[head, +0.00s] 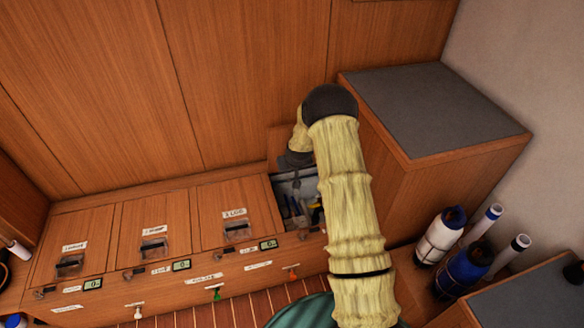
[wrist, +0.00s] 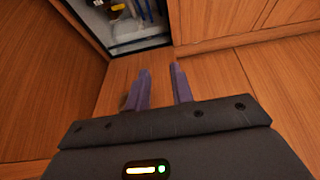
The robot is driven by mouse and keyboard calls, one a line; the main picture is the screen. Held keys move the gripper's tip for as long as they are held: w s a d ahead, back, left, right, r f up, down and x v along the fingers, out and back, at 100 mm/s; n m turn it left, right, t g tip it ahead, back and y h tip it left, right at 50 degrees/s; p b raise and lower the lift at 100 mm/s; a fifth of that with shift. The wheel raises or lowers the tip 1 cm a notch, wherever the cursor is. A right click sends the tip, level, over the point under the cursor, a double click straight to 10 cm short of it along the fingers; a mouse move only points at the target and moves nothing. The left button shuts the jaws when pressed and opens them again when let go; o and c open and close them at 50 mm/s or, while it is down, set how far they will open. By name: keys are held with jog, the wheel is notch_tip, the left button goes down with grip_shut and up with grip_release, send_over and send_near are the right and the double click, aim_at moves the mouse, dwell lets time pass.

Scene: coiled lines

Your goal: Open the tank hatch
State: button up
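Three shut wooden hatches lie in a row on the bench top: a left one (head: 72,243), a middle one (head: 153,228) and a right one (head: 236,212). Each has a dark latch and a white label too small to read surely. At the row's right end a compartment (head: 297,190) is open with tools inside; it also shows in the wrist view (wrist: 125,28). A wooden panel (head: 283,138) stands behind it, partly hidden by my arm. My gripper (wrist: 163,88) is beside this opening, its purple fingers apart with bare wood showing between them. In the head view its fingertips are hidden.
A tall cabinet with a grey top (head: 435,105) stands right of the opening. Bottles (head: 440,235) and rolled tubes (head: 485,222) stand at the lower right. The bench front has small displays (head: 181,265) and coloured knobs (head: 216,292). The space above the shut hatches is clear.

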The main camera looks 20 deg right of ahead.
jog(key=s+a+v, duration=0.1)
jog(key=a+v, duration=0.1)
jog(key=v, duration=0.8)
jog(key=s+a+r+g, duration=0.1)
jog(key=s+r, duration=0.3)
jog(key=s, duration=0.5)
jog(key=s+a+r+g, duration=0.1)
jog(key=s+r, duration=0.4)
jog(key=s, duration=0.4)
jog(key=s+a+r+g, duration=0.1)
jog(key=s+r, duration=0.3)
jog(key=s, duration=0.6)
jog(key=shift+a+r, duration=0.2)
jog(key=shift+a, duration=0.05)
